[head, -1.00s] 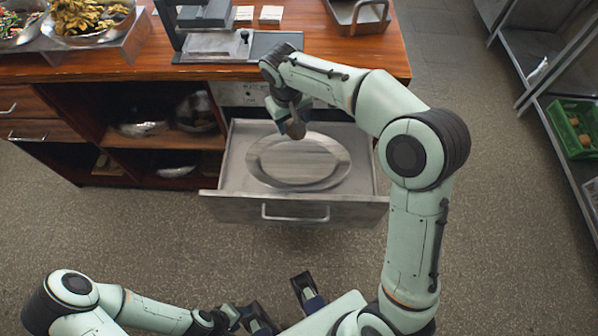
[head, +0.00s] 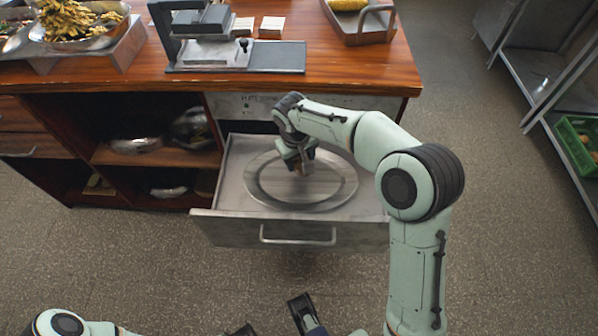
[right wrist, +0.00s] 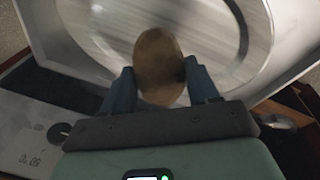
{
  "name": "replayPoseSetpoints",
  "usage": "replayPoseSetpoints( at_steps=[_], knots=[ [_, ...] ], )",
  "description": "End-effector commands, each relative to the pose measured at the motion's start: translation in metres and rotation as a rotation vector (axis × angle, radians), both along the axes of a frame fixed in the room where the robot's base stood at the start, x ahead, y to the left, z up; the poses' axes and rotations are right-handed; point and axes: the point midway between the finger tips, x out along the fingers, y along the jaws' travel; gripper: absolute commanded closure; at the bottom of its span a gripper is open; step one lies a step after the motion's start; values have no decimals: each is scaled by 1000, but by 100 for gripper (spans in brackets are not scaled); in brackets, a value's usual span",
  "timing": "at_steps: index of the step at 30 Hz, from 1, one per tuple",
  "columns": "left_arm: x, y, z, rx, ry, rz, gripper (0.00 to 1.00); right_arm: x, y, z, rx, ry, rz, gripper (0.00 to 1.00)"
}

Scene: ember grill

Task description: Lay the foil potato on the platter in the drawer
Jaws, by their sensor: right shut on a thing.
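My right gripper (head: 300,165) is shut on a brown, oval potato, which shows clearly between the two fingers in the right wrist view (right wrist: 159,62). No shiny foil shows on its visible side. The oval steel platter (head: 335,192) lies in the open drawer (head: 290,233). The gripper, pointing down, is over the platter's middle in the head view. I cannot tell whether the potato touches the platter. The platter's rim also shows in the right wrist view (right wrist: 225,62). My left gripper (head: 272,314) is low at the bottom edge, its fingers apart, partly cut off.
The wooden counter (head: 345,70) stands above and behind the drawer, with a grey press-like device (head: 210,45) and a metal tray (head: 365,25) on it. Open shelves (head: 150,155) lie left of the drawer. A rack with a green crate (head: 578,150) stands at right. The floor in front is clear.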

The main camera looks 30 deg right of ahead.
Motion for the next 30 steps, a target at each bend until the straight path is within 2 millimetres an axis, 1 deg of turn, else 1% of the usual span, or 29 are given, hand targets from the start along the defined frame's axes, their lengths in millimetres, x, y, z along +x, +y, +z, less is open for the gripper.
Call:
replayPoseSetpoints(
  at_steps=[4,9,12,15,22,26,27,29,30],
  knots=[
    [4,2,-4,6,-11,4,53,0,-1,-13,-1,0,-1,77],
    [14,7,-13,19,-37,17,53,0,0,-44,0,3,1,77],
    [19,9,-16,24,-50,22,53,0,0,-57,-1,2,0,77],
    [21,10,-17,26,-55,24,53,0,0,-61,0,-1,0,77],
    [21,10,-16,26,-55,24,53,0,0,-60,0,-2,0,77],
    [23,11,-19,30,-61,26,53,0,0,-64,0,-1,0,77],
    [24,11,-19,31,-63,27,53,0,0,-65,0,0,0,37],
    [23,11,-19,30,-62,27,53,0,0,-64,0,-1,0,17],
    [23,11,-19,30,-62,27,53,0,0,-64,0,0,0,14]
  ],
)
